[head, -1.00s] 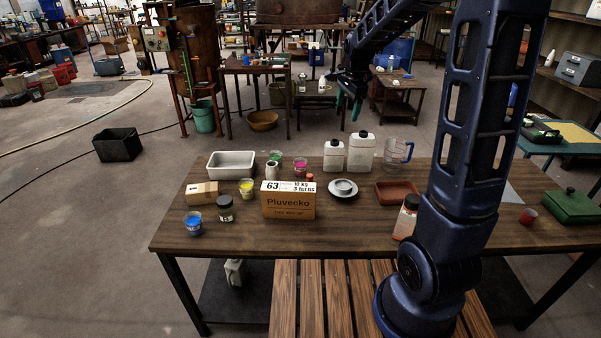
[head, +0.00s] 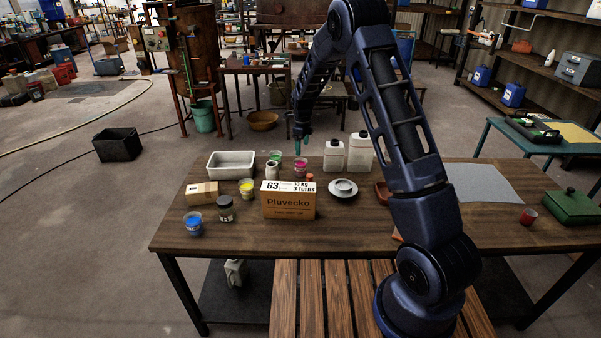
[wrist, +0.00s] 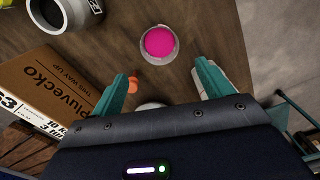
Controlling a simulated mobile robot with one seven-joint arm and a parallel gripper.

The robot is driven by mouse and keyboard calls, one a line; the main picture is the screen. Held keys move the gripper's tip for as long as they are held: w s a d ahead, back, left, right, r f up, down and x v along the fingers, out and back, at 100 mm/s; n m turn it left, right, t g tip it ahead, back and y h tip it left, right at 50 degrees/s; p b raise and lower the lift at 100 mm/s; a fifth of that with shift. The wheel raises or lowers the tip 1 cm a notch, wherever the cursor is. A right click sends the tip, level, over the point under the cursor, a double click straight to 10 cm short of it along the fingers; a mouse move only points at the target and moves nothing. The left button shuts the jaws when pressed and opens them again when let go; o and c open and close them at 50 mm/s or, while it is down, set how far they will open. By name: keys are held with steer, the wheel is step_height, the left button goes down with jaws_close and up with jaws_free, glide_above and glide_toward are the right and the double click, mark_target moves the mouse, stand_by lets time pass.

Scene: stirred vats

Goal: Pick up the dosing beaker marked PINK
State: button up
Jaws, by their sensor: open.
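The dosing beaker with pink contents (head: 300,168) stands on the wooden table behind the Pluvecko box. In the wrist view the pink beaker (wrist: 160,44) is seen from above, upright, just beyond my fingertips and between their lines. Its label is not readable. My gripper (head: 301,146) is above the table close to the beaker, with teal fingers pointing down. In the wrist view my gripper (wrist: 163,76) is open, with its fingers well apart and nothing between them.
The Pluvecko box (head: 288,205) stands in front of the beaker. A green beaker (head: 275,156) and a grey jar (head: 271,169) are on its left. White bottles (head: 334,156) stand to its right, near a small grey bowl (head: 344,187). Yellow (head: 247,187) and blue (head: 194,223) beakers are farther left.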

mark_target(300, 166)
steer(key=f, duration=1.2)
steer(key=shift+w+a, duration=0.2)
steer(key=shift+a, duration=0.2)
steer(key=shift+c, duration=0.2)
steer(key=c, duration=1.1)
